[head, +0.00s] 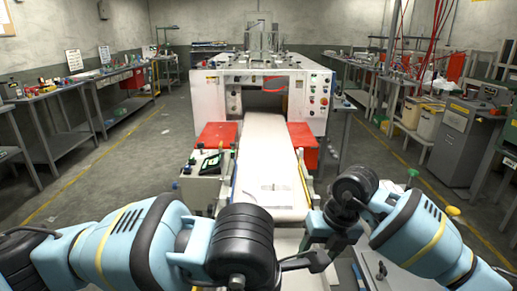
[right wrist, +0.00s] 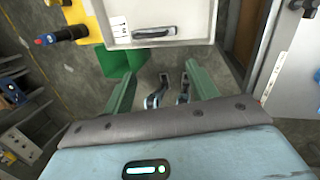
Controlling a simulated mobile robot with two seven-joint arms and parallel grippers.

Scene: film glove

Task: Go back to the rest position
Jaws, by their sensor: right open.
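My left arm comes in from the lower left in the head view. Its gripper (head: 310,262) is a dark shape in front of the machine's belt, and its fingers cannot be made out clearly. My right arm comes in from the right with its wrist bent inward. The right gripper (head: 330,228) hangs over the near end of the belt, close to the left one. In the right wrist view the right gripper (right wrist: 158,72) has its two green fingers spread apart, with nothing between them.
A white machine (head: 222,92) with a pale conveyor belt (head: 265,150) and red side boxes (head: 217,135) stands ahead. Workbenches line the left and right, with open floor (head: 130,165) at left. In the right wrist view a light grey box (right wrist: 190,12) with a handle lies beyond the fingers.

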